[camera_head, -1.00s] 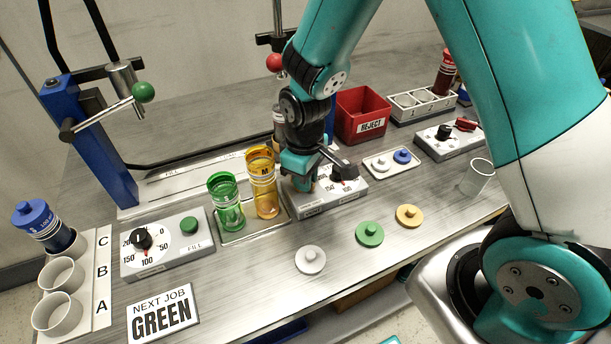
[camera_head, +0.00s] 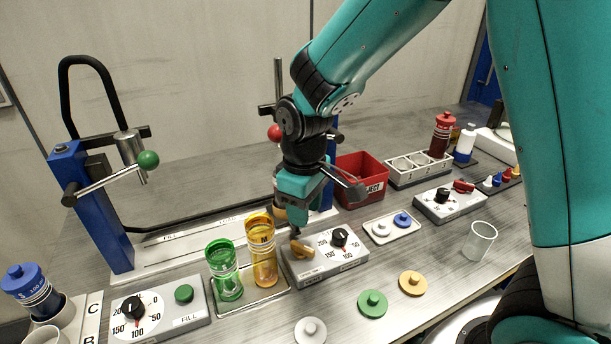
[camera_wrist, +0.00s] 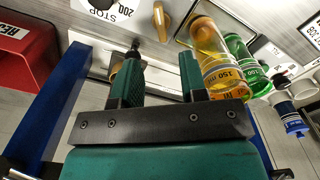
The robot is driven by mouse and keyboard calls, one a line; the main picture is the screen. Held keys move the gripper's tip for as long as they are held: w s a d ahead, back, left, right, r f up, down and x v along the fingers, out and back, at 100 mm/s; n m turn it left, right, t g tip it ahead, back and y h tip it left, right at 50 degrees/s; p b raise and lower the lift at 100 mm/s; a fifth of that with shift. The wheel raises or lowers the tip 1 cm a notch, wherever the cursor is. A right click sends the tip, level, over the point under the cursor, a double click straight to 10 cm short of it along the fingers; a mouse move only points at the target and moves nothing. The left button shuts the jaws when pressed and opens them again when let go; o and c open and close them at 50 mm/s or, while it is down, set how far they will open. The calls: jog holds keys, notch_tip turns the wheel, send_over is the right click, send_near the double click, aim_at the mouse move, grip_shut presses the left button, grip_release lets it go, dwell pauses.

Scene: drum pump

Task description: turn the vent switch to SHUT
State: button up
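An amber switch knob (camera_head: 301,250) sits on the left part of the middle grey control box (camera_head: 330,267), beside a black dial. It also shows at the top of the wrist view (camera_wrist: 161,21), near a STOP label. My gripper (camera_head: 297,232) is just above and behind the amber knob in the head view. In the wrist view my gripper (camera_wrist: 160,62) has its two fingers apart, with the knob beyond their tips and not between them. A small dark post shows near the left finger.
A green cup (camera_head: 224,272) and an amber cup (camera_head: 262,255) stand close left of the box. A red reject bin (camera_head: 362,180) is behind right. Another box with a red switch (camera_head: 463,186) stands farther right. Loose lids lie in front.

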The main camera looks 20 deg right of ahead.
notch_tip(320, 180, up, 8)
jog(key=shift+f, duration=0.25)
jog(key=s+a+r+y, duration=0.2)
jog(key=s, duration=0.7)
jog(key=s+a+r+y, duration=0.1)
jog(key=s+a+y, duration=0.1)
jog(key=s, duration=0.7)
jog(key=shift+s+a+r, duration=0.15)
jog(key=shift+a+r, duration=0.2)
jog(key=shift+r, duration=0.05)
